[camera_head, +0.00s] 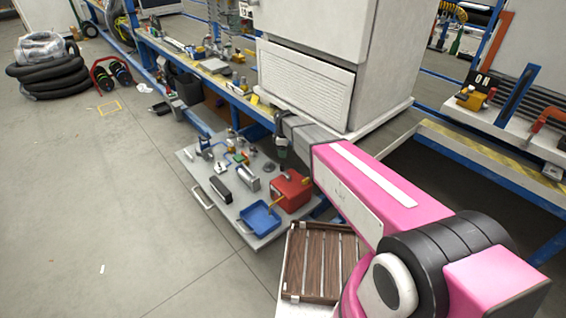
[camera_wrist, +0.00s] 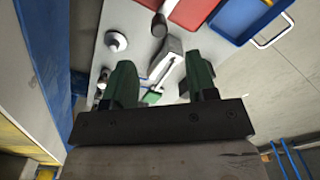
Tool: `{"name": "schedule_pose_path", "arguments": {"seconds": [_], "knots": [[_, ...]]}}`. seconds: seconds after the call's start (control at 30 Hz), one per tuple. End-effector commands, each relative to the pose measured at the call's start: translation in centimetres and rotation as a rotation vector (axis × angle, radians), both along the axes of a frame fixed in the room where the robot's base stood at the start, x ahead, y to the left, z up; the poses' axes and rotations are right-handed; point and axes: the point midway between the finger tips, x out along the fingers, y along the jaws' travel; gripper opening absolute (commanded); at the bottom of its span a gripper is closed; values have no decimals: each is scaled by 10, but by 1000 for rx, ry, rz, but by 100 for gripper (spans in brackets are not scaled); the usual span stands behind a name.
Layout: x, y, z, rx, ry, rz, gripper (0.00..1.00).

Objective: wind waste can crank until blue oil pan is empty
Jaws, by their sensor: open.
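The blue oil pan (camera_head: 260,217) sits at the near corner of the grey tray-like shelf (camera_head: 225,205) in the head view. The red waste can (camera_head: 292,192) stands just right of it, with a small yellow piece at its pan side. I cannot make out the crank clearly, nor any oil in the pan. My gripper (camera_head: 281,150) hangs above the shelf, behind the can and apart from it. In the wrist view my gripper (camera_wrist: 162,82) is open and empty, its green fingers well apart. The red can (camera_wrist: 192,12) and blue pan (camera_wrist: 240,16) are cut by the top edge.
Several small tools and fittings lie on the shelf, including a grey block-like device (camera_head: 248,178). The workbench edge (camera_head: 235,95) and a white cabinet (camera_head: 305,85) stand behind. A wooden slatted crate (camera_head: 318,262) is at the front.

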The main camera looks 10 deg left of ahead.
Motion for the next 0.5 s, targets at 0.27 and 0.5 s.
{"name": "schedule_pose_path", "arguments": {"seconds": [0.27, 0.5], "knots": [[2, 9, -25, -1, 2, 36, 52], [3, 9, -68, -1, 1, 34, 52]]}}
